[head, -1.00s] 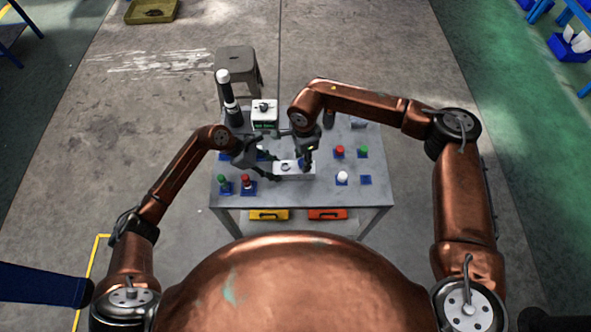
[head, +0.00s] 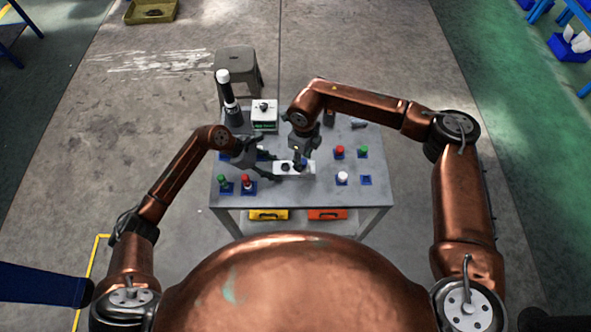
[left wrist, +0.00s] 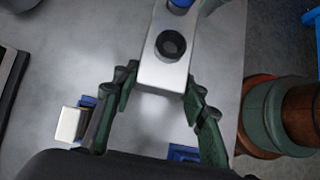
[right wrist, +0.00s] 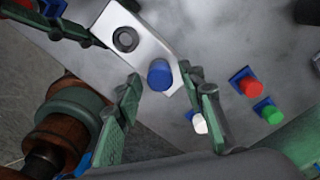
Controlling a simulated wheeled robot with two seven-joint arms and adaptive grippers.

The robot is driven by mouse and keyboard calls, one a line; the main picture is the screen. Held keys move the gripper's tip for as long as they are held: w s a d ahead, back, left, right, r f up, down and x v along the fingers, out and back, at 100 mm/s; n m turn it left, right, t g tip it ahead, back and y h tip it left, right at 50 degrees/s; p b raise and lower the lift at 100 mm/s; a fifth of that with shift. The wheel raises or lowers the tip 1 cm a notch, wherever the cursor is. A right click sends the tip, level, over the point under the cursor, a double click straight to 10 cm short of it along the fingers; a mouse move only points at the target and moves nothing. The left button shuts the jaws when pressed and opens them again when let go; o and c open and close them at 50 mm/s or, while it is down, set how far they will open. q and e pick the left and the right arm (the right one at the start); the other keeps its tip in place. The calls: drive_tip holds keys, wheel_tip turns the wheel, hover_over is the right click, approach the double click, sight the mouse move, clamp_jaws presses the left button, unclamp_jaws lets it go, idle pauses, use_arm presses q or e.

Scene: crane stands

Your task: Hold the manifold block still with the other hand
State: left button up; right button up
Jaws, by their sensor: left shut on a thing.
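The manifold block (head: 292,175) is a pale, oblong block lying on the grey table, with a dark round port and a blue round plug (right wrist: 160,75) in its top. It also shows in the left wrist view (left wrist: 163,72). My left gripper (head: 272,166) is shut on the left end of the block, one finger on each side. My right gripper (head: 301,156) is above the block's right end. In the right wrist view its fingers are spread apart, with the blue plug seen between them and nothing gripped.
On the grey table (head: 225,192), red and green plugs on blue bases stand at front left (head: 246,182) and right (head: 340,150). A white one (head: 342,176) stands front right. A dark, white-topped cylinder (head: 228,95) and a white box (head: 264,112) stand at the back.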

drive_tip(key=m, duration=0.5)
drive_tip(key=shift+m, duration=0.4)
drive_tip(key=shift+c, duration=0.4)
clamp_jaws()
drive_tip(key=shift+r, duration=0.1)
idle(0.4)
drive_tip(key=n, duration=0.4)
drive_tip(key=shift+r+n, duration=0.1)
drive_tip(key=shift+n, duration=0.3)
drive_tip(key=shift+n, duration=0.4)
